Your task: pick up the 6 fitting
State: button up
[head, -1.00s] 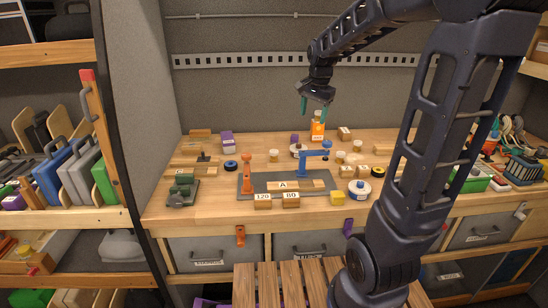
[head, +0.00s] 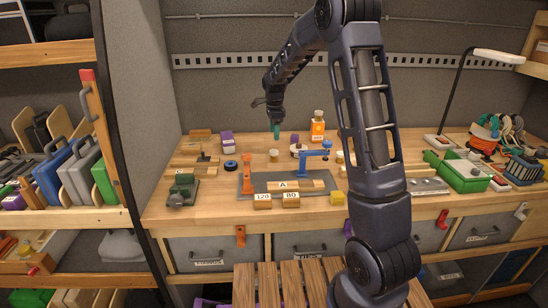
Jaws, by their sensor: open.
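A small wooden block (head: 181,173) with a pale label stands behind the green vise at the left of the workbench. The label's mark looks like a 6, but it is too small to be sure. My gripper (head: 275,131) points down with teal fingertips above the back middle of the bench. It is open and seen nearly edge-on, with nothing visible between its fingers. It is to the right of the labelled block and well apart from it. Blocks marked 120 (head: 263,201) and 80 (head: 291,200) stand at the front. Labelled blocks farther right are hidden behind my arm.
The green vise (head: 182,190) stands left. An orange bottle (head: 318,127) and purple box (head: 228,142) stand at the back. A lamp (head: 497,57) rises at right.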

aim_at(275, 151)
notch_tip(275, 151, down, 11)
jog(key=shift+w+d+r, duration=0.1)
jog(key=shift+w+d, duration=0.05)
jog(key=c, duration=1.1)
